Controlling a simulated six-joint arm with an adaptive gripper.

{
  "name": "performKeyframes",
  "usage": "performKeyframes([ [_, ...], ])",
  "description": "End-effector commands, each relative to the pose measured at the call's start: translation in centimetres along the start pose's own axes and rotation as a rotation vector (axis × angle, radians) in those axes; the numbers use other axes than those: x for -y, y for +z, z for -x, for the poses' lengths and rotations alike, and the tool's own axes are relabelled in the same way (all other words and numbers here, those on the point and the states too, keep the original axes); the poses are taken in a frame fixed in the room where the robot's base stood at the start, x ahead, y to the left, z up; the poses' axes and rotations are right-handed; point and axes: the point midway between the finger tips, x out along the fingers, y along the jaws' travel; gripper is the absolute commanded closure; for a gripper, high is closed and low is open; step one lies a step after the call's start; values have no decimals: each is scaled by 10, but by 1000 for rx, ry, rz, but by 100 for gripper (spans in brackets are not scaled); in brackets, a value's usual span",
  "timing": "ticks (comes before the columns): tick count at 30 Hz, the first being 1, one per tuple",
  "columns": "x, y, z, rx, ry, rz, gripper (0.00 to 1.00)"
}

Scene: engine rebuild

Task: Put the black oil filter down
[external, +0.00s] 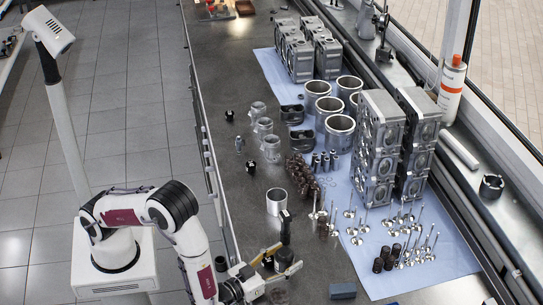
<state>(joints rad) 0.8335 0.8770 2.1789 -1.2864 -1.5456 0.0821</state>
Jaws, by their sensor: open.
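My gripper (283,258) is low over the bench at the bottom middle of the external view, with its fingers apart. A black cylinder (284,262), which looks like the oil filter, stands between or right beside the fingers. It appears to rest on the bench, but the fingers partly hide it. I cannot tell whether a finger touches it. A slim dark upright part (285,228) shows just behind it.
A silver cylinder sleeve (276,202) stands behind my gripper. Valves, springs and engine blocks (378,145) crowd the blue mat (438,258) to the right. A dark blue-grey block (342,291) lies at the front. The grey bench (226,60) is mostly clear toward the far left.

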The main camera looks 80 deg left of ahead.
Motion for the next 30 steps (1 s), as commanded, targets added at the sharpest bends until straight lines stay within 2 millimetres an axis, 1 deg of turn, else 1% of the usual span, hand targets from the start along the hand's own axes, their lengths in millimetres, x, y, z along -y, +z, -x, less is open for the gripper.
performKeyframes([
  [7,0,-4,1,0,0,0,45],
  [11,-1,-3,9,0,3,0,45],
  [17,-1,-3,28,0,3,-1,45],
  [30,-1,-3,77,0,3,0,45],
])
